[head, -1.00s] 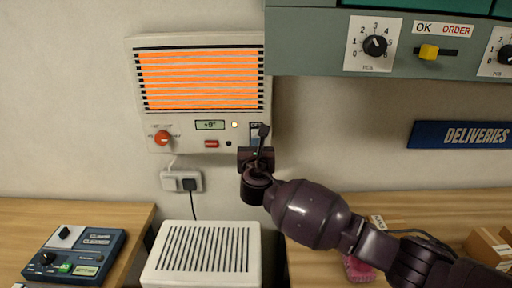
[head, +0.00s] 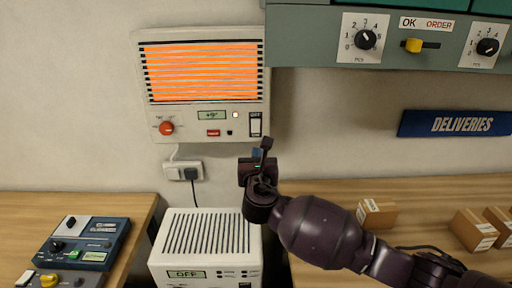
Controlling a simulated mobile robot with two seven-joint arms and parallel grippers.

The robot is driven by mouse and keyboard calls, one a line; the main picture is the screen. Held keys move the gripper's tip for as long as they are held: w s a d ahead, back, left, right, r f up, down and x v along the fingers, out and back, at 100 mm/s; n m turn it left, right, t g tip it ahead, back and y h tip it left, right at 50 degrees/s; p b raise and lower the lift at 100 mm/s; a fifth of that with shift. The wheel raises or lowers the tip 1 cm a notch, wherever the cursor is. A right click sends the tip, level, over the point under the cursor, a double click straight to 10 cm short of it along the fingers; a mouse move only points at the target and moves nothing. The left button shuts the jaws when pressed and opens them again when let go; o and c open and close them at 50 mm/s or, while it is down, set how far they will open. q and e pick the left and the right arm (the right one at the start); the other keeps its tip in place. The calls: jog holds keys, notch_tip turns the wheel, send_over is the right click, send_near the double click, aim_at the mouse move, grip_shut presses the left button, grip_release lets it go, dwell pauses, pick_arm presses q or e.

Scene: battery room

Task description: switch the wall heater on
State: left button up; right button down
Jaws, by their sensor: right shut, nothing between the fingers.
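The wall heater (head: 205,72) hangs on the wall, upper centre-left, with its grille glowing orange. Its panel has a red knob (head: 166,128), a small display (head: 211,115) reading about +9°, a red button (head: 213,133), a lit lamp and a black rocker switch (head: 255,125) at the right. My right gripper (head: 264,148) is shut and empty, just below the rocker switch and apart from it in the picture. My left gripper is not in view.
A white unit (head: 212,230) with a display reading OFF stands below the heater. A socket with a plug (head: 184,170) is between them. A grey-green cabinet (head: 390,62) overhangs at upper right. Cardboard boxes (head: 376,214) stand on the right counter, a blue device (head: 90,240) on the left.

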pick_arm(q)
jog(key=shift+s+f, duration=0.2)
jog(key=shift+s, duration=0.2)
pick_arm(e)
jog(key=s, duration=0.3)
jog(key=shift+s+f, duration=0.1)
jog(key=shift+s, duration=0.3)
